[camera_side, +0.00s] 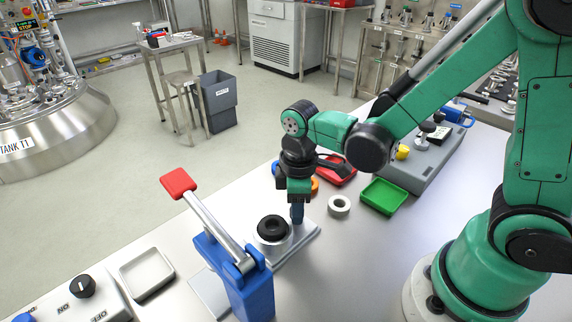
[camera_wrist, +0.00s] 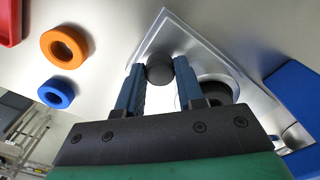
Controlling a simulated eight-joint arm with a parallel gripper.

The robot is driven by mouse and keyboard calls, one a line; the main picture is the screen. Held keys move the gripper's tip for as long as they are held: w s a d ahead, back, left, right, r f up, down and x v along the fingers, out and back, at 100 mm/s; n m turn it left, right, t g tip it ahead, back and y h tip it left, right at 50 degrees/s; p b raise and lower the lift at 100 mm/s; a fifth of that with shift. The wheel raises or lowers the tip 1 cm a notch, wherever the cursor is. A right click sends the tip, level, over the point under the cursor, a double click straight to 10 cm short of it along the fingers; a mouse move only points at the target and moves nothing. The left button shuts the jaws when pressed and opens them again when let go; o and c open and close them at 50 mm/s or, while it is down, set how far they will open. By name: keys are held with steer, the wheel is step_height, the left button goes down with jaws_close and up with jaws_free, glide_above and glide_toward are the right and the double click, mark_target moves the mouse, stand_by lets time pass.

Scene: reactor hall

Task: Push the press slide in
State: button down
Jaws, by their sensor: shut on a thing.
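The press slide (camera_side: 308,235) is a flat silver plate sticking out from the blue press (camera_side: 248,285) on the bench. A round silver seat on it carries a black ring (camera_side: 271,228). The press lever with its red grip (camera_side: 178,183) stands raised and tilted. My gripper (camera_side: 297,216) points down at the slide's outer end, beyond the ring. In the wrist view, its blue fingers are shut on the slide's dark round knob (camera_wrist: 160,69). The slide (camera_wrist: 178,32) and part of the black ring (camera_wrist: 219,89) show there; the right finger partly hides the ring.
A white ring (camera_side: 339,206), green tray (camera_side: 384,196) and red tray (camera_side: 338,170) lie right of and behind the slide. Orange (camera_wrist: 64,46) and blue (camera_wrist: 56,93) rings lie nearby. An empty grey tray (camera_side: 147,275) and switch box (camera_side: 75,298) stand left of the press.

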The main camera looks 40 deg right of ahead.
mark_target(266, 228)
stand_by(0.7)
steer(key=a, duration=0.7)
steer(key=c, duration=0.8)
jaws_free()
steer(key=shift+r, duration=0.1)
steer(key=shift+r, duration=2.75)
